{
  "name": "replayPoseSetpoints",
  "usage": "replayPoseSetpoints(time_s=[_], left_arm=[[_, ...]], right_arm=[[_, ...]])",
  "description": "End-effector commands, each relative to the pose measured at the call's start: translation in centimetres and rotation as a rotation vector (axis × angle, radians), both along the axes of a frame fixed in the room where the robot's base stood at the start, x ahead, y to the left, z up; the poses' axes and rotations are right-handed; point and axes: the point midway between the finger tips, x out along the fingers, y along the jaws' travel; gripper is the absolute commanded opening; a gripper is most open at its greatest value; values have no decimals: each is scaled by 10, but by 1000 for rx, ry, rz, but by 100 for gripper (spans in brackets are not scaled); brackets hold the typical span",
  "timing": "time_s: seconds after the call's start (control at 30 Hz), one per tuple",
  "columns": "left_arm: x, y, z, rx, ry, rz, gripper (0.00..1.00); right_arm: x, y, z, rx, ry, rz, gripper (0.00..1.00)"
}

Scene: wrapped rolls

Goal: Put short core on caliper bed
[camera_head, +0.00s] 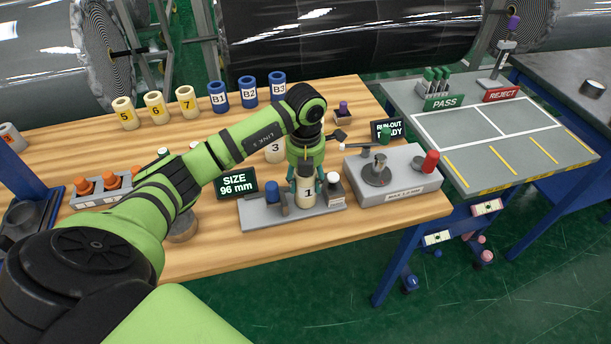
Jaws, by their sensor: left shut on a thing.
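A cream core marked 1 (307,196) stands upright at the grey caliper bed (262,222), between a blue block (277,193) on its left and a dark-and-white piece (334,188) on its right. My left gripper (305,182) points down and is shut on this core from above. I cannot tell whether the core's base touches the bed. A display (236,184) behind the bed reads SIZE 96 mm. My right gripper is not in view.
A cream core marked 3 (274,150) stands behind the bed, partly hidden by my arm. Cream cores (155,104) and blue cores (248,92) line the table's back. A run-out station (405,188) stands right of the bed. A PASS/REJECT table (480,130) is farther right.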

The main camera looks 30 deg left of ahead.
Motion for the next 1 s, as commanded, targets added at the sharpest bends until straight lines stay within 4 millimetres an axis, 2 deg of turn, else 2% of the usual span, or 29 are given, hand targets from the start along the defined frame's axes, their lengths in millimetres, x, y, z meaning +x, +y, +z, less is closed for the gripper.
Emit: replayPoseSetpoints(time_s=[0.27,0.3,0.33,0.77,0.87,1.0], left_arm=[[0,0,-5,0,-1,-1,18],[0,0,-3,0,0,-1,70],[0,0,-3,0,0,0,77],[0,0,3,-1,-1,0,77],[2,0,14,-1,-5,-2,77],[2,0,43,1,-7,-1,77]], right_arm=[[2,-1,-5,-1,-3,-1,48],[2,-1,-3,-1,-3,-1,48],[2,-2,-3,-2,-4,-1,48],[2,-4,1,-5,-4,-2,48],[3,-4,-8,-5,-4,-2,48],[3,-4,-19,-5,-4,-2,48]])
